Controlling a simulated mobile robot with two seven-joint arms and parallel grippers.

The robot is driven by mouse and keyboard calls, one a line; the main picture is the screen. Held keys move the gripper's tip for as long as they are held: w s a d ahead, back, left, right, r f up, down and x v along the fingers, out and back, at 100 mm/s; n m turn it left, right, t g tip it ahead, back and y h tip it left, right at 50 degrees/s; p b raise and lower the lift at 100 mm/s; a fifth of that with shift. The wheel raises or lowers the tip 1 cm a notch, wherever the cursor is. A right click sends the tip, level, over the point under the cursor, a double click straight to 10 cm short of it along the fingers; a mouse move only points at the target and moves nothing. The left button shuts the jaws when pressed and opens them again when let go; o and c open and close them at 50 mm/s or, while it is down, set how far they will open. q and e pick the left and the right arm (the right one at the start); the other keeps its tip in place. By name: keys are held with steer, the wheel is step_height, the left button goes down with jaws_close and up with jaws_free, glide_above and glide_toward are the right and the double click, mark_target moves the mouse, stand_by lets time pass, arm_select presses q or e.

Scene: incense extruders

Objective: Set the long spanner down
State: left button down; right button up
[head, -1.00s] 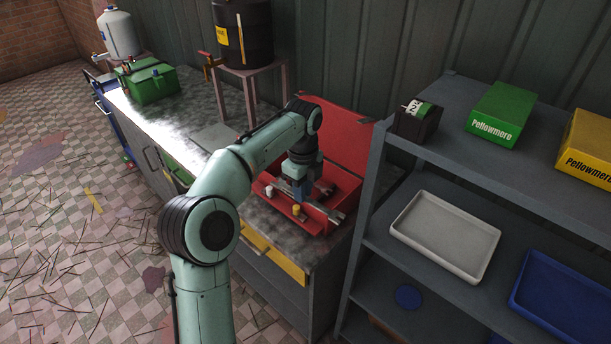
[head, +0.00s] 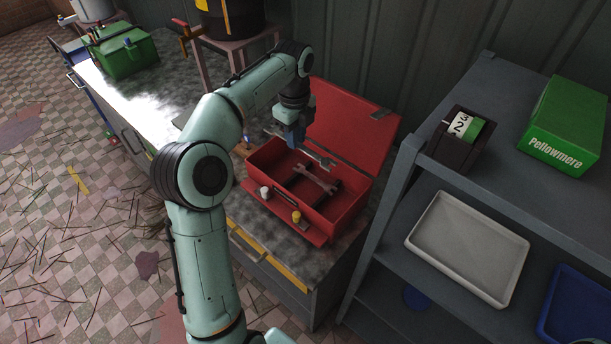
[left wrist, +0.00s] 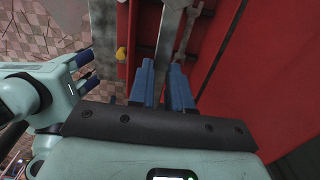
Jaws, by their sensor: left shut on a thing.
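My left gripper (head: 291,142) is shut on the long grey spanner (head: 322,160), held above the back part of the open red toolbox (head: 345,209). In the left wrist view the spanner (left wrist: 171,35) runs away from between the blue fingers (left wrist: 162,80). The fingers hide part of it. A second spanner (head: 313,178) lies lower, inside the toolbox across dark supports. My right gripper (left wrist: 87,70) shows at the left of the left wrist view, its blue fingertips apart with nothing seen between them.
The toolbox's red lid (head: 350,128) stands open behind the spanner. A white knob (head: 264,192) and a yellow knob (head: 296,216) are on its front. Grey shelves with a pale tray (head: 468,246) stand close on the right. The bench (head: 140,98) has bare room to the left.

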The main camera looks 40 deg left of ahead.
arm_select(q)
steer(key=shift+s+d+f+b, duration=0.1)
steer(key=shift+f+b, duration=1.5)
steer(key=shift+f, duration=8.3)
arm_select(e)
steer(key=s+f, duration=0.4)
steer(key=shift+s+f+g, duration=0.25)
steer(key=shift+s+g, duration=0.05)
steer(key=shift+s, duration=0.1)
arm_select(q)
steer(key=shift+f, duration=0.2)
steer(key=c, duration=1.1)
jaws_free()
steer(key=shift+o, duration=0.2)
